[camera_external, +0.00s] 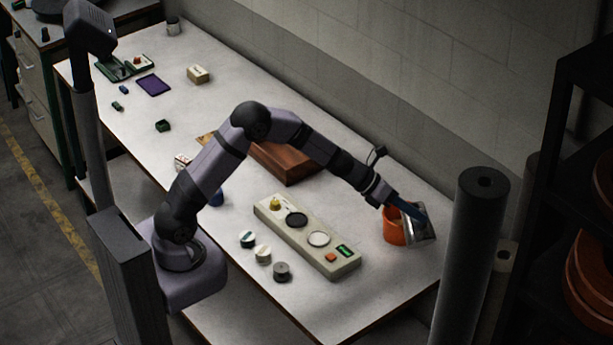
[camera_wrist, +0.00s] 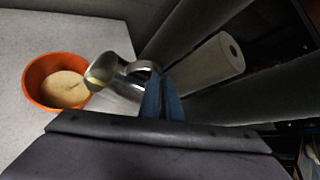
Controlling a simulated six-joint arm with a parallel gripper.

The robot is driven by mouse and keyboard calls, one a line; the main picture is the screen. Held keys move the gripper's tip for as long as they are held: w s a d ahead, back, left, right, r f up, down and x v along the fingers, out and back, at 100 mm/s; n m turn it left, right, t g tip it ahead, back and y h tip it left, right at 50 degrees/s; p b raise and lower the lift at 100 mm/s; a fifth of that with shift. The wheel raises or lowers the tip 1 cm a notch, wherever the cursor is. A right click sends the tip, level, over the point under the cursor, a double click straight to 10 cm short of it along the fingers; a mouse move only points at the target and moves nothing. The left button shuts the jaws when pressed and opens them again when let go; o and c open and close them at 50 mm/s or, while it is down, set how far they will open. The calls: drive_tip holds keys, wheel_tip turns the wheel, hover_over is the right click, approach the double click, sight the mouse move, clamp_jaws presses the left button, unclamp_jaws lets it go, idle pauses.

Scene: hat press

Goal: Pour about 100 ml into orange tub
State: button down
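The orange tub (camera_external: 393,229) stands on the table's right end; it also shows in the wrist view (camera_wrist: 32,72), with pale cream liquid (camera_wrist: 66,88) inside. A shiny metal jug (camera_wrist: 113,68) is tilted with its spout at the tub's right rim. Tan liquid shows at the jug's mouth; I cannot tell whether a stream is falling. My gripper (camera_wrist: 161,98), with blue fingers, is shut on the jug's handle. In the external view my gripper (camera_external: 407,211) is just above and beside the tub, partly hiding the jug (camera_external: 424,232).
A beige panel (camera_external: 290,236) with round discs, an orange button and a green display lies left of the tub. Several small knobs (camera_external: 263,254) lie in front of it. A brown wooden block (camera_external: 285,163) is behind. Dark rolls (camera_external: 478,250) stand close on the right.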

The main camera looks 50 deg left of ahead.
sight(418, 238)
drive_tip(key=shift+w+a, duration=0.15)
drive_tip(key=shift+d+f+b, duration=0.3)
drive_tip(key=shift+b, duration=0.15)
drive_tip(key=shift+s+d+f+m+t+y+b, duration=0.1)
drive_tip(key=shift+s+d+m+t+y+b, duration=0.35)
drive_tip(key=shift+y, duration=0.45)
drive_tip(key=shift+w+g, duration=0.15)
drive_tip(key=shift+g, duration=0.1)
drive_tip(key=shift+d+f, duration=0.1)
idle(0.9)
drive_tip(key=f+b, duration=0.1)
drive_tip(key=d+m+y+b, duration=0.1)
drive_tip(key=shift+s+f+b, duration=0.25)
drive_tip(key=shift+f+b, duration=0.1)
drive_tip(key=shift+f, duration=0.05)
drive_tip(key=d+f+y+b, duration=0.1)
drive_tip(key=f+b, duration=0.1)
drive_tip(key=s+d+f+m+t+y+b, duration=0.1)
drive_tip(key=d+f, duration=0.1)
drive_tip(key=s+d+f+m+t+y+b, duration=0.1)
drive_tip(key=d+f+y+b, duration=0.1)
drive_tip(key=f, duration=0.1)
drive_tip(key=shift+f+b, duration=0.1)
drive_tip(key=shift+b, duration=0.25)
drive_tip(key=shift+s+d+f+m+t+y+b, duration=0.15)
drive_tip(key=shift+d+f+m+t+y+b, duration=0.2)
drive_tip(key=shift+f+m+t+y, duration=0.35)
